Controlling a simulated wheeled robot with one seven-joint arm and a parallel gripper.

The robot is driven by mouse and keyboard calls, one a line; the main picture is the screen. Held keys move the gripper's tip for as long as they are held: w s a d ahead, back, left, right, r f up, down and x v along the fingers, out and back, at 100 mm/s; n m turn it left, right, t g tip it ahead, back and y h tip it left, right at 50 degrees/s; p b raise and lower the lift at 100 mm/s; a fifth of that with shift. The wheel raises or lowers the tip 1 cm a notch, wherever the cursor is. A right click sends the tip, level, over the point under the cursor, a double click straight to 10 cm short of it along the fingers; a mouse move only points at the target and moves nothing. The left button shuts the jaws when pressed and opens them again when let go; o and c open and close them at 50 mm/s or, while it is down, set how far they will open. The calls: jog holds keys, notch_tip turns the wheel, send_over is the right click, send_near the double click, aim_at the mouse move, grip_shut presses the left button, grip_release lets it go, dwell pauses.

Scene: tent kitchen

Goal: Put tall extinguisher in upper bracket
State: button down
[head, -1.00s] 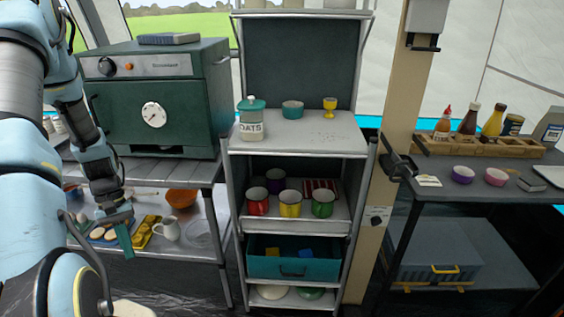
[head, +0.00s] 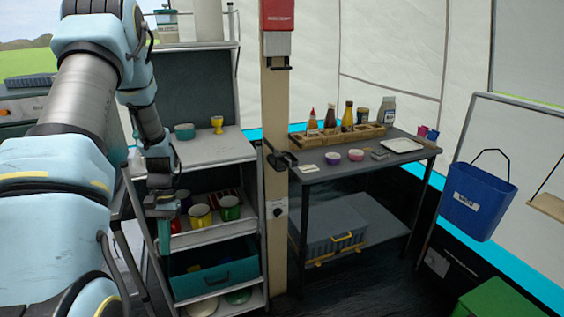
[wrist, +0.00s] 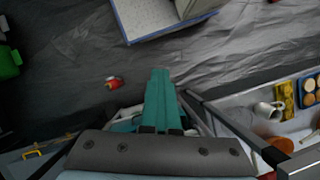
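My gripper (head: 163,232) hangs low at the left in the head view, in front of the shelf rack. In the wrist view its teal fingers (wrist: 160,98) lie side by side, shut, with nothing visible between them. A small red object (wrist: 113,82) stands on the floor in the wrist view; I cannot tell whether it is an extinguisher. No tall extinguisher is clearly visible. On the tan post, a black bracket (head: 276,63) sits under a red and white panel (head: 278,18). A second black bracket (head: 281,158) is lower on the post. Both look empty.
The shelf rack (head: 215,147) with cups is left of the post. A dark table (head: 390,152) with bottles and bowls is to its right. A blue bucket (head: 478,203) hangs at the right, above a green box (head: 500,298). Floor below the table's front is dark and clear.

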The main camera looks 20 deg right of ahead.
jog(key=d+r+m+t+y+p, duration=0.1)
jog(key=d+r+m+t+p, duration=0.15)
jog(key=d+r+m, duration=0.8)
jog(key=d+r+m+t+y+p, duration=0.1)
jog(key=d+r+m+t+p, duration=0.15)
jog(key=d+r+m, duration=0.75)
jog(key=s+d+r+m+t+h+p, duration=0.1)
jog(key=s+d+r+m, duration=0.4)
jog(key=d, duration=0.5)
jog(key=s+d+r+m+t+h+p, duration=0.2)
jog(key=s+d+r+m, duration=0.4)
jog(key=d, duration=0.5)
notch_tip(320, 180, up, 2)
jog(key=shift+s+r+t+h, duration=0.1)
jog(key=shift+s+t+h, duration=0.2)
jog(key=shift+s+h, duration=0.55)
jog(key=shift+y, duration=0.25)
